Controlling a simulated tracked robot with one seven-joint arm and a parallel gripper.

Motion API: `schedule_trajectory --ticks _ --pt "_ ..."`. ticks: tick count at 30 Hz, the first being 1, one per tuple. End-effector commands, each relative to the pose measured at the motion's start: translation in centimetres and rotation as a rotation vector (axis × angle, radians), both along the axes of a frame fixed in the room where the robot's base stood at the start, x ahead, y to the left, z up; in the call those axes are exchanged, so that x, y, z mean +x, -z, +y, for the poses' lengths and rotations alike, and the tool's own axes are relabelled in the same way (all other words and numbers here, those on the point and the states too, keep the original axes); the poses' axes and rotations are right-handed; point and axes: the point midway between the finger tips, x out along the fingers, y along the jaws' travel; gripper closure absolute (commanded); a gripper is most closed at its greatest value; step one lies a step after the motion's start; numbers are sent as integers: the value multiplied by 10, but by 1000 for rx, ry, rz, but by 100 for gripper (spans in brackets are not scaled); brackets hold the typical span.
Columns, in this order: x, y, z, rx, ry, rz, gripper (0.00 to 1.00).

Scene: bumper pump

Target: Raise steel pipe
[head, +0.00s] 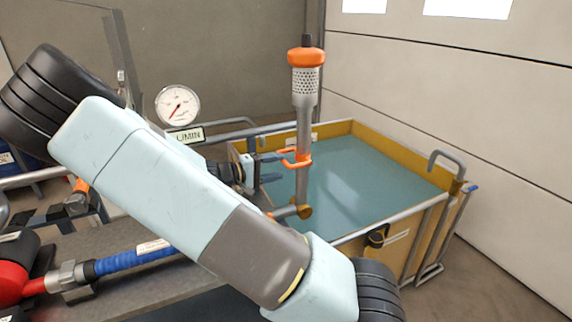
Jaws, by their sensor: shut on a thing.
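The steel pipe (303,185) stands upright in front of and over the water-filled yellow tank (405,155). It has an orange cap and a perforated section (306,85) near its top. A brass-coloured joint (305,211) is at its lower end, with a short orange and grey piece going left from there. An orange handle (297,162) sticks out to the left at mid-height. My gripper (283,167) comes from the left, with dark fingers at this handle, and is shut on it. My own pale arm link hides part of the gripper's body and the area below.
A round gauge (177,106) with a flow label stands at the left behind my arm. A blue hose (135,258) and red fitting lie at the lower left. Metal rails (400,224) border the tank. Space above the pipe cap is free before the wall.

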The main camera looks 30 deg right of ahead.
Motion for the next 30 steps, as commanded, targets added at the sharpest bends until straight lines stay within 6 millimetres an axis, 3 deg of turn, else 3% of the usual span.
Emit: schedule_trajectory --ticks 14,20,30 --pt "1 1 6 5 -4 -1 59" --pt "2 -2 34 4 -6 -2 59" --pt "2 -8 100 1 -4 -3 59"
